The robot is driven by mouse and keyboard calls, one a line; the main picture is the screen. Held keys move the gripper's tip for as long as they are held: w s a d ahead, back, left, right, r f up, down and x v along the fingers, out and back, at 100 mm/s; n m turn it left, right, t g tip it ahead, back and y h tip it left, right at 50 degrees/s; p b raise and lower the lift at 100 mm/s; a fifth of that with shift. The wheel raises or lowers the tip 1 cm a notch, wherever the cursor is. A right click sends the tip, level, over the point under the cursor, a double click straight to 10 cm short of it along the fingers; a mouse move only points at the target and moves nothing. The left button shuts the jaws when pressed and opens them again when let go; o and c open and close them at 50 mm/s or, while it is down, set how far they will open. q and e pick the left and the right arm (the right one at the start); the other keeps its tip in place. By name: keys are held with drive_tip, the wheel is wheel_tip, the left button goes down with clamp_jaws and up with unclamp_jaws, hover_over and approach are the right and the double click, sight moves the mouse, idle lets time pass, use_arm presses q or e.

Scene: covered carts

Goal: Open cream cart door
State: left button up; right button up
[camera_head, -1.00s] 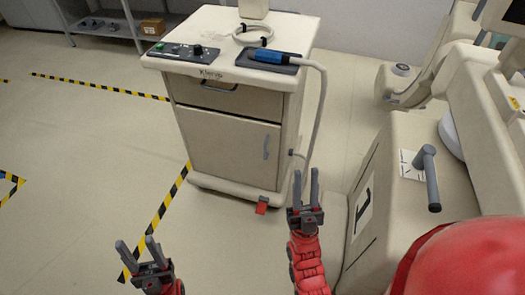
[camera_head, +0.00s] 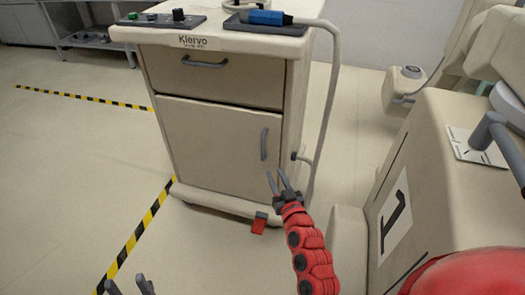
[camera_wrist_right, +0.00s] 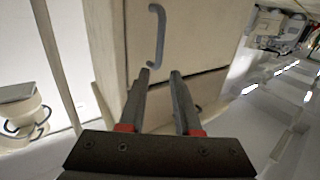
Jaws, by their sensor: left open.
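The cream cart (camera_head: 186,114) stands upright ahead, with a drawer above and a shut door (camera_head: 215,145) below. The door's grey vertical handle (camera_head: 264,144) is near the door's right edge. My right gripper (camera_head: 278,180) is open and empty, a little below the handle in the head view. In the right wrist view its two fingers (camera_wrist_right: 160,88) are apart, and the handle (camera_wrist_right: 157,36) lies beyond their tips, not between them. My left gripper (camera_head: 130,285) is open and empty at the bottom edge, with only its fingertips showing.
A grey drawer handle (camera_head: 206,64) is above the door. A cable hangs down the cart's right side, and a red pedal (camera_head: 259,222) sits at its base. A beige machine (camera_head: 440,180) stands close on the right. Floor at left is clear.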

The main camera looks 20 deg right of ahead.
sight(263, 149)
drive_tip(key=w+b, duration=0.2)
drive_tip(key=w, duration=1.1)
drive_tip(key=shift+f, duration=0.15)
drive_tip(key=shift+w, duration=0.65)
clamp_jaws()
